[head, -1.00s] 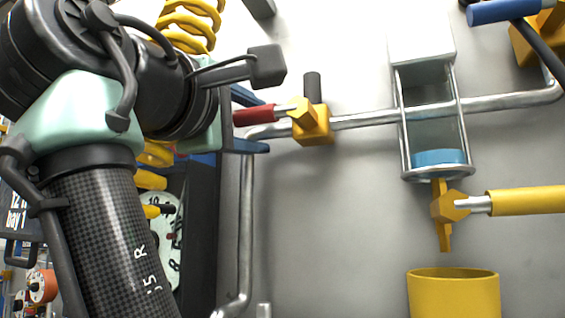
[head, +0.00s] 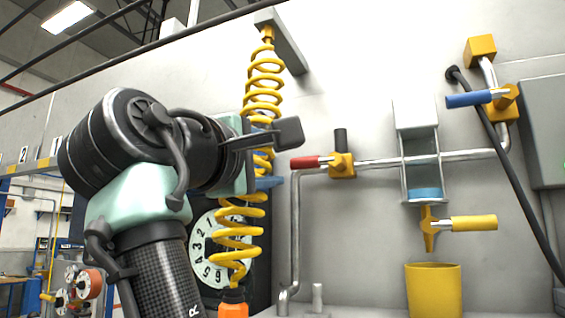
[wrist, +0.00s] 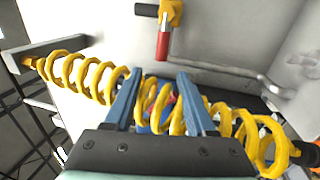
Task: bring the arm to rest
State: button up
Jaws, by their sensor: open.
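My arm fills the left of the head view. My gripper (head: 268,166) is open, left of the red-handled valve (head: 306,162) and clear of it. One blue finger shows there; the other is mostly hidden behind a dark bracket. In the wrist view both blue fingers of my gripper (wrist: 157,85) stand apart. The coiled yellow hose (wrist: 85,75) crosses the view behind and between them; I cannot tell whether it touches them. The red handle (wrist: 163,46) is beyond the fingertips. Nothing is seen gripped.
The yellow hose (head: 262,95) hangs from a wall bracket near my gripper, before a dial (head: 207,250). To the right are a sight glass (head: 423,170), a yellow-handled valve (head: 470,223), a yellow cup (head: 433,290), a blue-handled valve (head: 468,99) and a black cable (head: 515,185).

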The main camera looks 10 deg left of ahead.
jog(key=shift+f, duration=0.2)
jog(key=shift+w, duration=0.1)
dwell(0.4)
notch_tip(320, 180, down, 10)
jog(key=s+m+t+y+b, duration=0.2)
jog(key=m+t+y+b, duration=0.15)
jog(key=y, duration=0.25)
jog(key=s+d+f+m+t+b, duration=0.1)
jog(key=s+d+f+m+t, duration=0.1)
jog(key=s, duration=0.6)
jog(key=s+d+f+m+t+b, duration=0.2)
jog(key=s+d+f+m, duration=0.2)
jog(key=s+f+m, duration=0.3)
jog(key=shift+s+m, duration=0.6)
jog(key=shift+m, duration=0.55)
jog(key=shift+t, duration=0.25)
